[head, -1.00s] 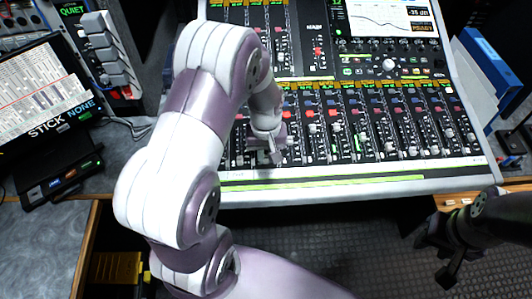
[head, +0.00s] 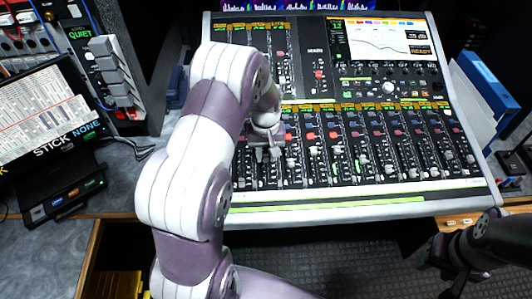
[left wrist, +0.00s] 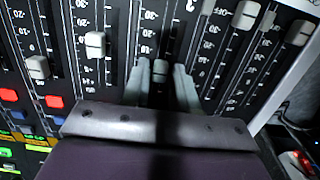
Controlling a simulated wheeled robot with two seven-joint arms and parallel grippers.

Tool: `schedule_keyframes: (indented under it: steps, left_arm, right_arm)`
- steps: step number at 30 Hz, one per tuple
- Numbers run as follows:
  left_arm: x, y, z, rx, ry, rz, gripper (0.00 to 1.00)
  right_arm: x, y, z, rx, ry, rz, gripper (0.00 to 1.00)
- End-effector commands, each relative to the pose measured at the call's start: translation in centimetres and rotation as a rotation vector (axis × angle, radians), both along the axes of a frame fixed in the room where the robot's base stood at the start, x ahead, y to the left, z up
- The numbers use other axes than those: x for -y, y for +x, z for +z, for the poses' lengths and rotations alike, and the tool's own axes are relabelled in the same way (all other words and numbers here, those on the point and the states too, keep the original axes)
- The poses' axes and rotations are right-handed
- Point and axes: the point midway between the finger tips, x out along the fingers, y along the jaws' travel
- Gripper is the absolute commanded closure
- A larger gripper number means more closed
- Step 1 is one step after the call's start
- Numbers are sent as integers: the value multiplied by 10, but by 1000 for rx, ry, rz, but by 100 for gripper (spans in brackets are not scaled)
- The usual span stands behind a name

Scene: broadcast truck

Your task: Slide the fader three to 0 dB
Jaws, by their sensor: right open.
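The mixing console (head: 330,208) has a lower bank of channel faders. My left gripper (head: 267,156) is low over the left part of that bank. In the left wrist view its two grey fingers (left wrist: 161,72) straddle a small grey fader cap (left wrist: 161,67), which looks like the third from the console's side edge. The fingers stand apart, with narrow gaps beside the cap; I cannot tell whether they touch it. The channel's number and the cap's exact dB reading are not legible. My right gripper (head: 452,268) is open and empty at the lower right, clear of the console.
Neighbouring fader caps stand close on both sides, one (left wrist: 95,44) to the left and another (left wrist: 245,14) to the right. A monitor (head: 45,110) is at the left, and blue binders (head: 488,82) are at the right. The floor before the console is clear.

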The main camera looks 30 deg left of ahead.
Motion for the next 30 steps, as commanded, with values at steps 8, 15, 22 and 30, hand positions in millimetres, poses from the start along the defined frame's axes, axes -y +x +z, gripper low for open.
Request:
schedule_keyframes:
  steps: [8, 15, 22, 30]
  left_arm:
    - [0, 1, 22, 4, 0, 0, 72]
    - [0, 1, 87, 5, 1, 0, 72]
    - [0, 0, 124, 1, 1, 0, 72]
    - [0, 0, 127, -1, -1, 0, 72]
  right_arm:
    - [0, 0, -1, 0, 0, 0, 57]
    - [0, 0, -2, 0, 0, 0, 57]
    - [0, 0, 1, 0, 0, 0, 57]
    - [0, 0, 1, 0, 0, 0, 57]
